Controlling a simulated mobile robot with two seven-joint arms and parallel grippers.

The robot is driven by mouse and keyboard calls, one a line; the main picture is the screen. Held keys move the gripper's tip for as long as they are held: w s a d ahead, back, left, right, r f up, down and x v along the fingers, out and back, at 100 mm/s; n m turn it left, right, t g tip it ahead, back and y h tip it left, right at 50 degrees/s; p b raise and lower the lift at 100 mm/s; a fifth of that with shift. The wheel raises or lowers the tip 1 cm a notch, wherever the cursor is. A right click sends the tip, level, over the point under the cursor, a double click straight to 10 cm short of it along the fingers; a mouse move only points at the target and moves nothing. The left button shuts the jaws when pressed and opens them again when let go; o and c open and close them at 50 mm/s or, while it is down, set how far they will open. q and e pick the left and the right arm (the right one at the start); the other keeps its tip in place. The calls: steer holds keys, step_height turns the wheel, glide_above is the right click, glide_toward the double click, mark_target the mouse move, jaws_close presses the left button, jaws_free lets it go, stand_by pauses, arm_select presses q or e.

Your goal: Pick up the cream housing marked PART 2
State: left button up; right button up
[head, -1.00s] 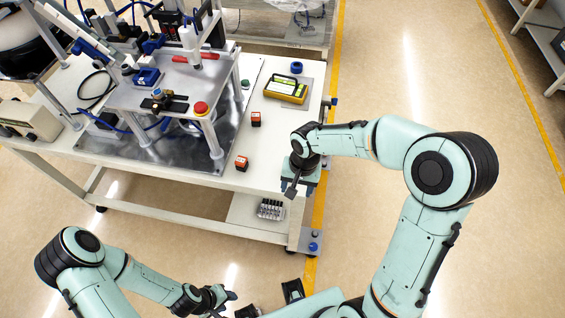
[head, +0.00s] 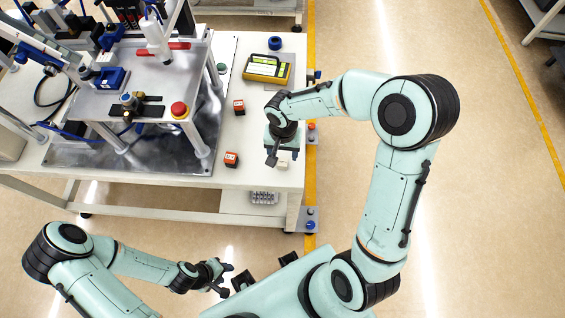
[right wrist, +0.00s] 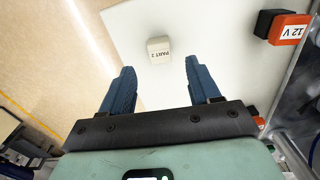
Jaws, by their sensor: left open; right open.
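The cream housing (right wrist: 159,49) lies on the white table, its PART 2 label readable and upside down in the right wrist view. There it sits beyond my right gripper (right wrist: 158,72), roughly centred between the two blue fingertips, with bare table around it. In the head view the housing (head: 284,158) is a small pale block near the table's front right corner, partly hidden by my right gripper (head: 277,151). My right gripper is open and empty above it. My left gripper (head: 226,281) is open and empty, low in front of the table, away from the housing.
The head view shows two orange blocks (head: 231,160), a yellow device (head: 266,68) and a blue ring (head: 274,43). A metal fixture (head: 140,75) fills the table's left.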

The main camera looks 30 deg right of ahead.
mark_target(283, 161)
step_height(283, 161, down, 5)
steer(key=shift+w+f, duration=0.1)
steer(key=shift+f, duration=0.05)
steer(key=c, duration=1.1)
